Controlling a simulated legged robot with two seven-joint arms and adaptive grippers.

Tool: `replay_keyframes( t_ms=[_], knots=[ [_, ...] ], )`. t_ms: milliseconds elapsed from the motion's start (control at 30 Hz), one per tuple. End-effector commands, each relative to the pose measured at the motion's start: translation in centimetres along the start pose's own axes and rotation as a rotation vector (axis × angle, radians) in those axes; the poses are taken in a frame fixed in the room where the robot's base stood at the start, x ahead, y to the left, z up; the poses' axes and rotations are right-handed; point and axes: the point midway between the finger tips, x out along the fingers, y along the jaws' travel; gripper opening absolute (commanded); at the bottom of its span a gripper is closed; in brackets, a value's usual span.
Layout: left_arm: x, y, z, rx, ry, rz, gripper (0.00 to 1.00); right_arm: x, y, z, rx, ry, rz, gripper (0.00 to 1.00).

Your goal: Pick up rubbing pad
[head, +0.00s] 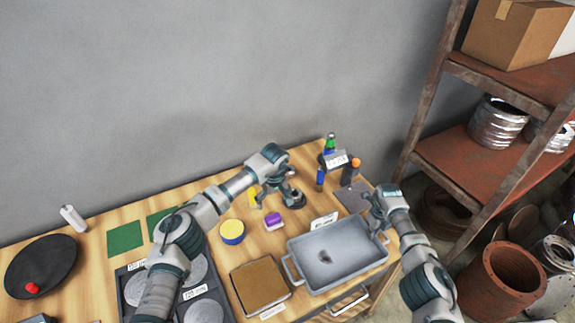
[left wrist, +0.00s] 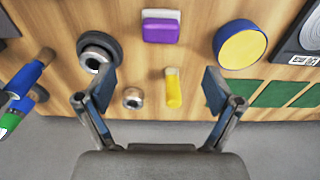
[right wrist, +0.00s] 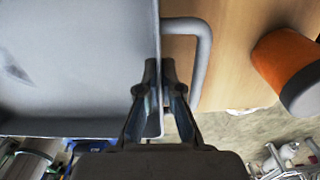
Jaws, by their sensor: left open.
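My left gripper (left wrist: 158,85) is open and empty above the table, behind the block in the head view. A yellow cylinder (left wrist: 173,88) and a small metal ring (left wrist: 133,97) lie below, between its spread fingers. My right gripper (right wrist: 160,68) is shut on the right wall of the grey metal tray (right wrist: 80,128), with one finger on each side.
A yellow-topped blue round tin (head: 232,231) stands left of the purple block. A dark collared metal part (left wrist: 97,52) and blue bottles (head: 320,178) are near the left gripper. A rusty shelf (head: 470,150) stands right.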

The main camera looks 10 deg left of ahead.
Motion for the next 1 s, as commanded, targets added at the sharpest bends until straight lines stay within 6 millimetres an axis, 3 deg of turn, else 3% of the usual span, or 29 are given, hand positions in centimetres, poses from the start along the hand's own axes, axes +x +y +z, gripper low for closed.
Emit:
replay_keyframes(
  t_ms=[167, 400, 1000],
  knots=[
    [0.5, 0.0, 0.0, -0.001, 0.003, -0.004, 0.92, 0.0, 0.0, 0.0, 0.0, -0.001, 0.0, 0.0],
    [4.8, 0.0, -0.1, -0.002, 0.004, -0.005, 0.92, 0.0, 0.0, 0.0, 0.0, -0.001, 0.0, 0.0],
    [11.7, 0.1, 0.0, -0.002, 0.004, -0.003, 0.92, 0.0, 0.0, 0.0, 0.0, -0.001, 0.0, 0.0]
  ],
)
